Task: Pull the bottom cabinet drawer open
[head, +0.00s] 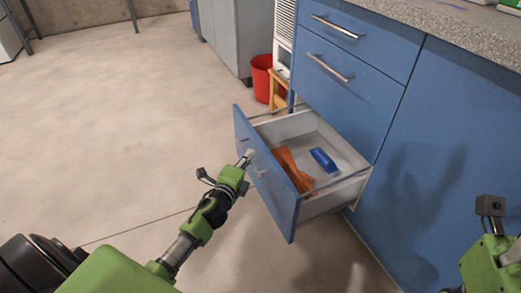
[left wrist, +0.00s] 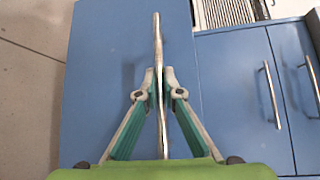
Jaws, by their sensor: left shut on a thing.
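The bottom drawer (head: 265,175) of the blue cabinet stands pulled out, and its white inside shows in the head view. An orange thing (head: 293,170) and a blue thing (head: 323,160) lie in it. My left gripper (head: 246,158) is at the drawer's front face. In the left wrist view the left gripper's fingers (left wrist: 159,90) are shut on the metal bar handle (left wrist: 157,45), against the blue drawer front (left wrist: 105,75).
Two shut drawers with bar handles (head: 335,27) (head: 330,68) are above the open one, under a speckled countertop (head: 455,25). A blue cabinet panel (head: 440,150) stands to the right. A red bucket (head: 262,78) and wooden stool (head: 278,90) stand behind. The floor (head: 110,120) at left is clear.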

